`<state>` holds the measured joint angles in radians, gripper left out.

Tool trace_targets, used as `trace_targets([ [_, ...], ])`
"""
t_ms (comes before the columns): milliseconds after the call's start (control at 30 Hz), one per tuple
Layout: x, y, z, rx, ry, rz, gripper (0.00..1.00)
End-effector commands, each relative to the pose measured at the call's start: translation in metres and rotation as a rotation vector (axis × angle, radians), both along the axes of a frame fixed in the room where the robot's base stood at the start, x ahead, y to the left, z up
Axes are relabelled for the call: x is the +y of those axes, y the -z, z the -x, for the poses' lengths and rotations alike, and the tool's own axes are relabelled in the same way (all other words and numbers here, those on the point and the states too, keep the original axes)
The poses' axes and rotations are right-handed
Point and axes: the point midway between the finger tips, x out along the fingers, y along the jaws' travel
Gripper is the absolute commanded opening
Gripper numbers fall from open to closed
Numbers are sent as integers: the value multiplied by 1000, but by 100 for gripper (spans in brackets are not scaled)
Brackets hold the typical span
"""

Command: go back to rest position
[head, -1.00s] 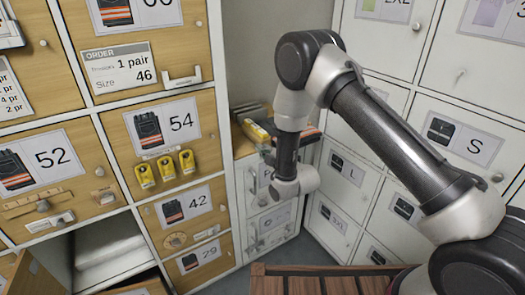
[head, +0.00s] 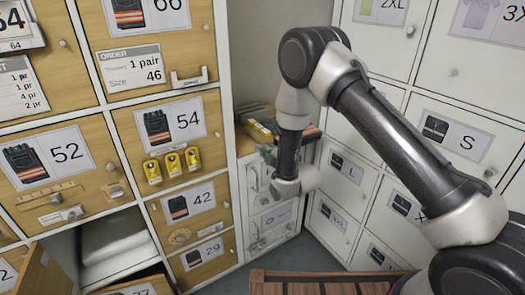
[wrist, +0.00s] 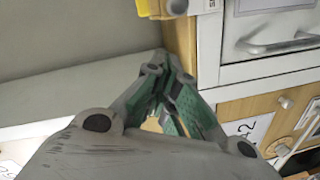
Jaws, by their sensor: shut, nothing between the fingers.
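My arm shows in the head view, folded with its elbow raised and its forearm hanging down to the wrist in front of the cabinet corner. My gripper is not clear in that view. In the wrist view my gripper (wrist: 168,95) shows its grey and green fingers brought together at the tips, with nothing held. The fingers stand in front of a pale shelf surface (wrist: 60,105) and a wooden cabinet edge; I cannot tell how far off these are.
Wooden drawers with numbered labels (head: 170,125) stand on the left, and an open drawer (head: 45,275) juts out at the lower left. White lockers (head: 460,140) stand on the right. Yellow items (head: 172,165) hang at drawer 54. A slatted wooden surface (head: 310,283) lies at the bottom.

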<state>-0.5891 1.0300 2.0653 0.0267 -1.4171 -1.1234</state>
Motion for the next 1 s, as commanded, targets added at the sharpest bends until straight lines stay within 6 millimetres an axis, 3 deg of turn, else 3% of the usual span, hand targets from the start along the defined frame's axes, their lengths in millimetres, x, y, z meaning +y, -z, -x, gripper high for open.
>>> trace_targets([
  [300,-27,-7,47,0,-4,1,0],
  [567,-38,-4,65,44,2,-28,0],
  [667,-43,30,72,218,23,-27,0],
  [700,-47,51,79,320,41,-18,0],
  [800,-68,110,112,633,122,32,0],
  [833,-75,120,123,721,154,45,0],
  [900,-92,127,145,904,239,66,0],
  [1000,-122,110,173,1124,392,78,0],
])
